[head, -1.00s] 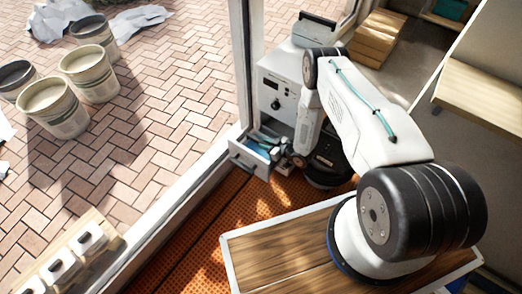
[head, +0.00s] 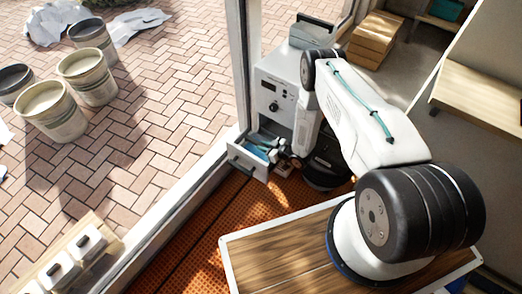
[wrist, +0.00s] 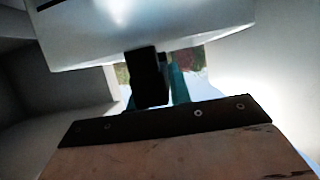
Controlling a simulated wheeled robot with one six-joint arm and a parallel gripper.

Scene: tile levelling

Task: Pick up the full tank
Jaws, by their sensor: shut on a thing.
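The tank (head: 242,163) is a pale drawer-like container at the foot of a grey-white machine (head: 277,95). It sticks out from the machine's lower front, and blue shows inside it. My gripper (head: 287,158) is low at the tank's right side, shut on the tank. The jaw contact is small and partly hidden by my arm in the head view. The wrist view is close and dim, with a dark block and a teal strip between pale surfaces; I cannot tell the grip there.
A window frame post (head: 240,60) stands just left of the machine. An orange perforated mat (head: 200,225) covers the floor in front. A wooden-topped surface (head: 280,250) lies under my arm. Stacked wood (head: 375,38) is behind. Several buckets (head: 50,112) stand outside on brick paving.

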